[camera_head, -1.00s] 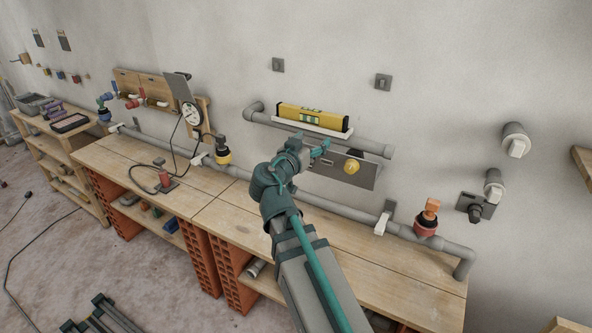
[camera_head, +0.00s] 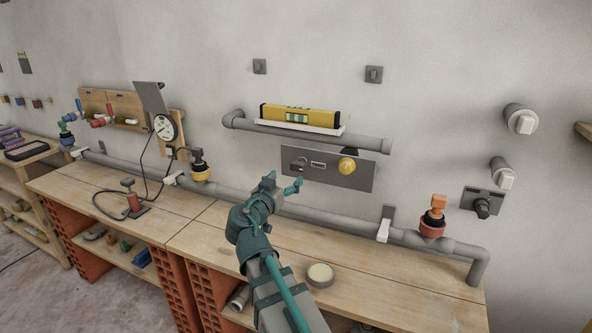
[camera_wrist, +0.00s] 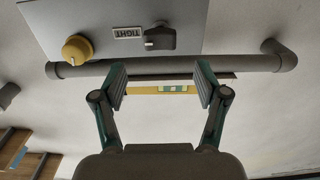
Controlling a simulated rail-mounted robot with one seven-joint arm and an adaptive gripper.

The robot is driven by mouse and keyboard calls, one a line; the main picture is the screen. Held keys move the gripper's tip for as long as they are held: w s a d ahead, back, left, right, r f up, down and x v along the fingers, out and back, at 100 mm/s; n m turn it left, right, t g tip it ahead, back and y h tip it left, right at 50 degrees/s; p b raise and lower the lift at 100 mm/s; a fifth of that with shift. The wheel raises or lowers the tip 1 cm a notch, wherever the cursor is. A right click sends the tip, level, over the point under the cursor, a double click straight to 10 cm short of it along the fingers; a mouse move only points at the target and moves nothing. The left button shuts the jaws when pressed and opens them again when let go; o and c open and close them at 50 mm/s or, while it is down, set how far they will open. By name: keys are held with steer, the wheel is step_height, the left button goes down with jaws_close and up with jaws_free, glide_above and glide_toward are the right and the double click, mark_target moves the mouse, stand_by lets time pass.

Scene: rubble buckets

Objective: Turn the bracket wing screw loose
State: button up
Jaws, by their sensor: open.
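A grey wall panel (camera_head: 368,182) carries a dark wing screw (camera_head: 299,165) at its left, a small label and a yellow round knob (camera_head: 347,165). In the wrist view the wing screw (camera_wrist: 160,38) is near the top, beside a label (camera_wrist: 128,32) reading "TIGHT", which appears upside down. The yellow knob (camera_wrist: 77,49) also shows there. My gripper (camera_head: 284,184) is just below and left of the panel in the head view. In the wrist view my gripper (camera_wrist: 160,85) is open and empty, its two fingers apart, not touching the screw.
Above the panel, a pipe (camera_head: 360,142) carries a white ledge with a yellow spirit level (camera_head: 300,114). A long grey pipe (camera_head: 340,221) with a red-orange valve (camera_head: 433,222) runs behind the wooden bench (camera_head: 380,275). A round tin (camera_head: 320,275) stands on the bench.

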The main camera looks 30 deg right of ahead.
mark_target(296, 168)
steer(key=p+x, duration=0.1)
steer(key=x, duration=0.8)
steer(key=c, duration=1.2)
steer(key=shift+o, duration=0.2)
